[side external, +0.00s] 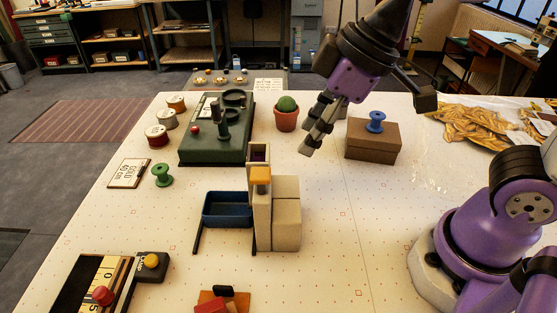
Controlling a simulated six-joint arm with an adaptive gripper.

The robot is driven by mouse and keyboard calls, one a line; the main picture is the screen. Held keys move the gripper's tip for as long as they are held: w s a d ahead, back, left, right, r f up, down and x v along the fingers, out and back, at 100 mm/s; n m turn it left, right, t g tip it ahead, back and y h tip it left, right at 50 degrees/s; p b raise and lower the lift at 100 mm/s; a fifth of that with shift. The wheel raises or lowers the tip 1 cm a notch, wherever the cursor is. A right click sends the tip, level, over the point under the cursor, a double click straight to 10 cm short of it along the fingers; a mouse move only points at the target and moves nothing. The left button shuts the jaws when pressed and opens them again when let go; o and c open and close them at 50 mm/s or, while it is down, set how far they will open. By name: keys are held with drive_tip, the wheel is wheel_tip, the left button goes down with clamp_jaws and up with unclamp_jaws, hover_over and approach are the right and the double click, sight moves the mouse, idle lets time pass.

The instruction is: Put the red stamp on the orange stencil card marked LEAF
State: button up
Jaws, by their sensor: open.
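My gripper (314,132) is open and empty, raised above the table behind the beige blocks, with its fingers pointing down and left. At the bottom edge, an orange flat piece (238,300) is partly cut off by the frame. A red block (210,307) and a black handle-like part (223,291) show at it. I cannot tell whether the red block is the stamp, or whether it rests on the orange piece or stands beside it. No LEAF lettering is readable. My gripper is well apart from these, farther back.
Beige blocks (286,226) and a blue tray (228,210) stand mid-table. A brown box (372,141) carries a blue spool-shaped piece (375,122). A cactus pot (286,120) is near my gripper. A green machine (215,145) stands behind left.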

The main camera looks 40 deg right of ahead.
drive_tip(key=s+d+f+m+t+h, duration=0.1)
drive_tip(key=s+d+m+h, duration=0.1)
drive_tip(key=d+m, duration=0.5)
drive_tip(key=s+d, duration=0.1)
drive_tip(key=d, duration=0.2)
drive_tip(key=shift+s+f+t+h, duration=0.2)
drive_tip(key=shift+f+t+h, duration=0.1)
drive_tip(key=shift+f, duration=0.1)
